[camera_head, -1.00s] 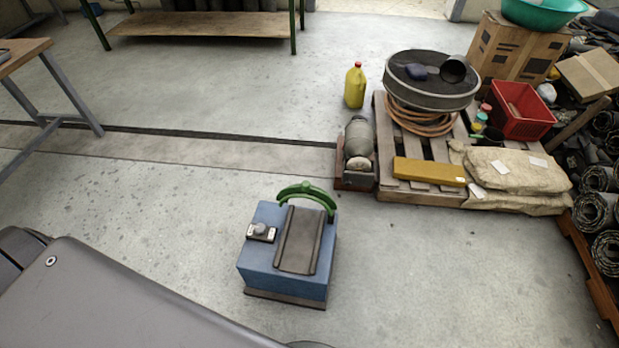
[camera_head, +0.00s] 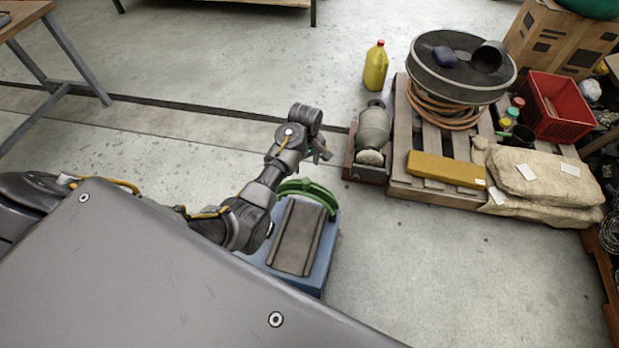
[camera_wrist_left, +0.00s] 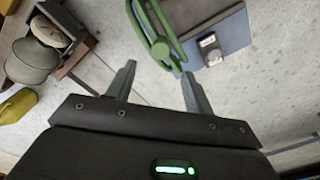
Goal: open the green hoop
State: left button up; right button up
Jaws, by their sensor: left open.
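The green hoop (camera_head: 311,189) arches over the far end of a blue box (camera_head: 322,262) with a dark sloped panel (camera_head: 297,235) on top. My left arm reaches in above the box and hides its left part. My left gripper (camera_head: 322,150) is just beyond and above the hoop. In the left wrist view, my left gripper (camera_wrist_left: 155,85) is open with nothing between its fingers. The hoop (camera_wrist_left: 152,35) shows there above the fingers, its rounded end close to the right fingertip; contact cannot be told. A small light block with a grey knob (camera_wrist_left: 210,48) sits on the box. My right gripper is out of view.
A grey cylinder on a brown stand (camera_head: 371,137) is right of my left gripper. Beyond it, a pallet (camera_head: 398,180) carries a dark round drum, a yellow bar and sacks. A yellow jug (camera_head: 375,66) stands behind. Floor right of the box is clear.

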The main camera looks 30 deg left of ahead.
aim_at(306, 181)
pick_arm(q)
jog(key=shift+s+a+f, duration=0.1)
jog(key=shift+f, duration=0.4)
notch_tip(306, 181, down, 8)
jog(key=shift+f+b, duration=0.25)
jog(key=shift+b, duration=0.65)
jog(key=shift+f, duration=0.7)
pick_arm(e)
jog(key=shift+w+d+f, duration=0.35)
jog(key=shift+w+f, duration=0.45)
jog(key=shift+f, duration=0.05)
pick_arm(q)
grip_shut()
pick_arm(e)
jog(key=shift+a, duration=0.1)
